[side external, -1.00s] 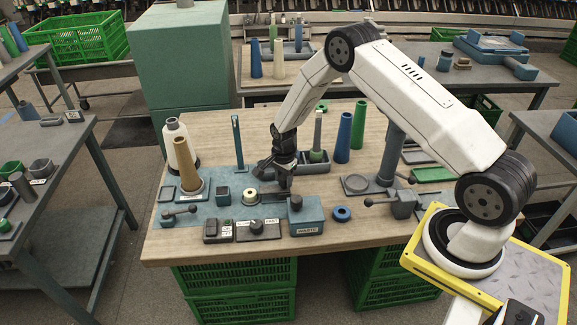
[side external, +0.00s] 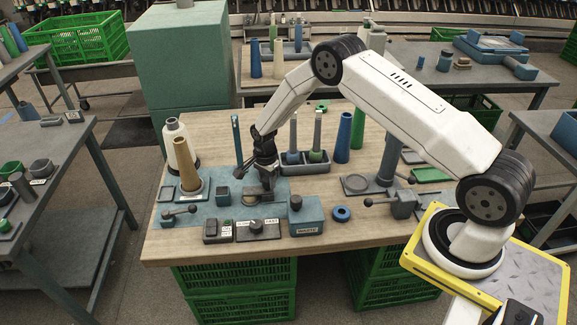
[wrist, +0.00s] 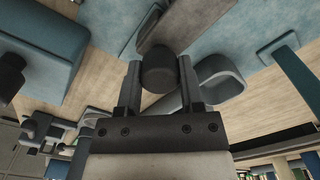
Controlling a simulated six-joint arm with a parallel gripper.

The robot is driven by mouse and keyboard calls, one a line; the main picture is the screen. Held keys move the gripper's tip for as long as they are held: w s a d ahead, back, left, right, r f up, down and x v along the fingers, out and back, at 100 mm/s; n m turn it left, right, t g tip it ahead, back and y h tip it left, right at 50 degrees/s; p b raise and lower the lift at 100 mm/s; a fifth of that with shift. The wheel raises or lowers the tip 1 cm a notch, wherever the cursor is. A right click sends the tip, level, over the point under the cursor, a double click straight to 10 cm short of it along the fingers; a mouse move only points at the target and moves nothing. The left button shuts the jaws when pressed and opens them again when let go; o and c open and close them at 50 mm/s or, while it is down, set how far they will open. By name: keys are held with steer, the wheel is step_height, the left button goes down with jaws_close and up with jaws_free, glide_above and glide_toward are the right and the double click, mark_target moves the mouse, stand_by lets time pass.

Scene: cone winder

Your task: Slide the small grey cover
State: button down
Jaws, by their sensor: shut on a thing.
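In the wrist view my gripper (wrist: 160,76) is shut on a dark round knob (wrist: 158,72), with one finger on each side of it. A flat grey strip (wrist: 182,20), which looks like the small grey cover, lies at the knob; how they join is hidden. In the side view my gripper (side external: 268,192) points down, low over the blue-green plate (side external: 225,214) behind the black switch box. The fingers hide most of the cover there. A small round fitting (side external: 250,200) just left of the fingers is partly hidden.
A blue WASTE box (side external: 307,216) stands close to the right of my gripper. A tan cone (side external: 188,168) and a small dark block (side external: 222,196) stand to the left. Cones stand in a dark tray (side external: 305,166) behind right.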

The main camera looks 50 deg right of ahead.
steer(key=shift+w+a, duration=0.2)
steer(key=shift+c, duration=2)
jaws_free()
steer(key=shift+o, duration=0.9)
steer(key=shift+r, duration=3.95)
